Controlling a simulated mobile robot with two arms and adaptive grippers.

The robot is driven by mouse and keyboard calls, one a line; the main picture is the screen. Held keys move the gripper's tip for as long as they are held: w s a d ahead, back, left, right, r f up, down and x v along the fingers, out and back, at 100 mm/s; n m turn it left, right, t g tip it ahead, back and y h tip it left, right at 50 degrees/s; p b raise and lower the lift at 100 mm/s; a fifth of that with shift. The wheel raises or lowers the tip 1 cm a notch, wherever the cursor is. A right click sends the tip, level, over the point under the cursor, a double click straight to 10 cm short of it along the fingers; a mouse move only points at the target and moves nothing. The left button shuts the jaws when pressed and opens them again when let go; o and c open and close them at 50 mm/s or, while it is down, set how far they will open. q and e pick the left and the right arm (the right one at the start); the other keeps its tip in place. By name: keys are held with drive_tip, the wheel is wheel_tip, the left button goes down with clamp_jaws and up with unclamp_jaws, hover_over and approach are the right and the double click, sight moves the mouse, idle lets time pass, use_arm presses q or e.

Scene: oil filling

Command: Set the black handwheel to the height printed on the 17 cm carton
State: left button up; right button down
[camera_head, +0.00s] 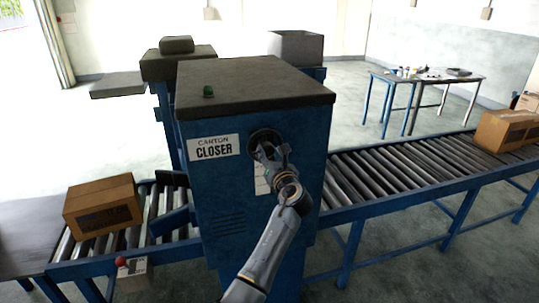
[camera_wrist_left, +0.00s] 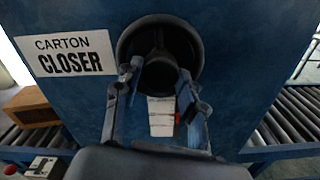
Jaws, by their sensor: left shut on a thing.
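The black handwheel (camera_head: 265,137) is on the front of the blue carton closer cabinet (camera_head: 240,215), right of the CARTON CLOSER sign. My left gripper (camera_head: 272,152) is at the handwheel, and in the left wrist view its fingers (camera_wrist_left: 157,75) reach to either side of the wheel's lower hub (camera_wrist_left: 158,72), shut on it. A white plate (camera_wrist_left: 161,115) with a red mark shows below the wheel; its marks are too small to read. A carton (camera_head: 104,207) with dark print sits on the conveyor at the left; the print is not legible. My right gripper is not in view.
A roller conveyor (camera_head: 400,170) runs out to the right, with more cartons (camera_head: 503,131) at its far end. A small control box with a red button (camera_head: 132,270) is at the lower left. A work table (camera_head: 425,78) stands behind.

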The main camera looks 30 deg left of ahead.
use_arm(q)
drive_tip(key=shift+n, duration=0.3)
drive_tip(key=n+b, duration=0.1)
drive_tip(key=n, duration=0.2)
drive_tip(key=shift+f+n, duration=0.15)
drive_tip(key=shift+n, duration=0.15)
drive_tip(key=n+b, duration=0.1)
drive_tip(key=n, duration=0.2)
drive_tip(key=shift+n, duration=0.3)
drive_tip(key=n+b, duration=0.3)
drive_tip(key=n, duration=0.2)
drive_tip(key=shift+n+b, duration=1)
drive_tip(key=shift+n, duration=0.5)
drive_tip(key=o, duration=1.1)
drive_tip(key=shift+o, duration=0.2)
drive_tip(key=shift+d, duration=0.1)
